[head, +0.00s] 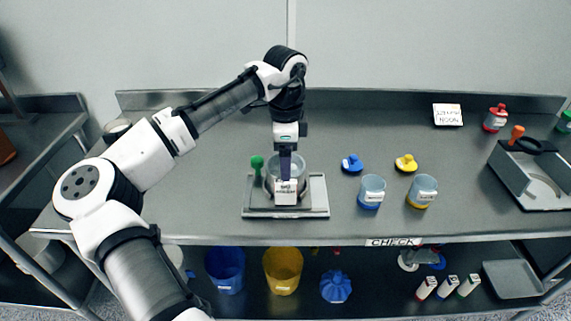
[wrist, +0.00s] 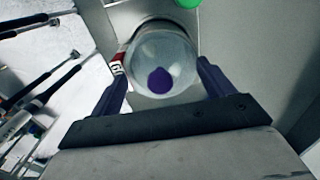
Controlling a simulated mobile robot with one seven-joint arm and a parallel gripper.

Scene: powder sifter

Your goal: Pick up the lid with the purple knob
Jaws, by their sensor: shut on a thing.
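The lid with the purple knob (wrist: 160,80) is a round, clear piece in the wrist view, between my two dark purple fingers. In the head view my gripper (head: 285,165) points straight down at a clear round vessel (head: 299,172) on the sifter machine (head: 318,199). The lid is hard to make out there behind the fingers. I cannot tell whether the lid is clear of the vessel.
A green knob (head: 257,163) stands on the machine's left, and a white labelled box (head: 286,191) is at its front. To the right are blue (head: 352,163) and yellow (head: 406,163) lids and two clear jars (head: 371,190) (head: 422,190).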

